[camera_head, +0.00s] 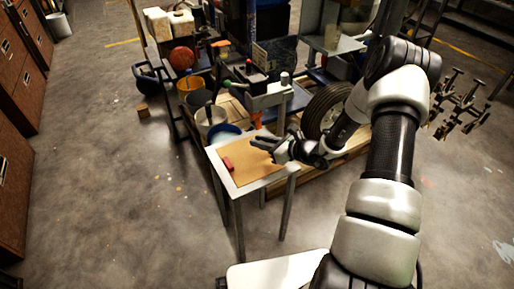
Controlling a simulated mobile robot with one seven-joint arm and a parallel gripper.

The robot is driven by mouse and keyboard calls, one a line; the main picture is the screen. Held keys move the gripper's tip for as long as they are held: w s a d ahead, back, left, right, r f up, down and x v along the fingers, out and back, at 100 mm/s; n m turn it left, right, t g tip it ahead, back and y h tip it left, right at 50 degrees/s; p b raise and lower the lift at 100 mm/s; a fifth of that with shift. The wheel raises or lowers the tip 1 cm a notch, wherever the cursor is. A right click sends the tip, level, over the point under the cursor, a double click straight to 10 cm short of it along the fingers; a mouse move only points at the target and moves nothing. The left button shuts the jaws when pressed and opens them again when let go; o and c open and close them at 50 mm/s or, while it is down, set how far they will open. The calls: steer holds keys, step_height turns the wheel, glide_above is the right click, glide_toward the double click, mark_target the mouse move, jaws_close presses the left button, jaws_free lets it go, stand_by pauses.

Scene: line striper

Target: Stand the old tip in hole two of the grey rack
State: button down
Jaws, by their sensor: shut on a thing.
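My gripper (262,146) is over the right back part of a small table (243,190) with a tan top. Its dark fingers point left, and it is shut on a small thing. That thing is too small and dark here to make out, so I cannot tell whether it is the old tip. A small red block-like thing (228,164) lies on the left part of the tabletop, apart from my gripper. I cannot make out the grey rack or its holes in this view.
Behind the table stands a cart with buckets, including a yellow one (190,84), and a red ball-like thing (181,58). A black tyre (325,110) stands on a wooden pallet behind my arm. The floor left of the table is mostly clear.

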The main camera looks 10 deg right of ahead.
mark_target(257, 153)
steer(key=shift+w+a, duration=0.2)
steer(key=shift+w, duration=0.05)
steer(key=shift+w+a, duration=0.4)
steer(key=shift+s+d+f+b, duration=0.1)
steer(key=shift+f+b, duration=0.6)
steer(key=shift+f, duration=1)
steer(key=shift+f, duration=0.1)
steer(key=shift+f, duration=0.15)
steer(key=c, duration=1.7)
jaws_free()
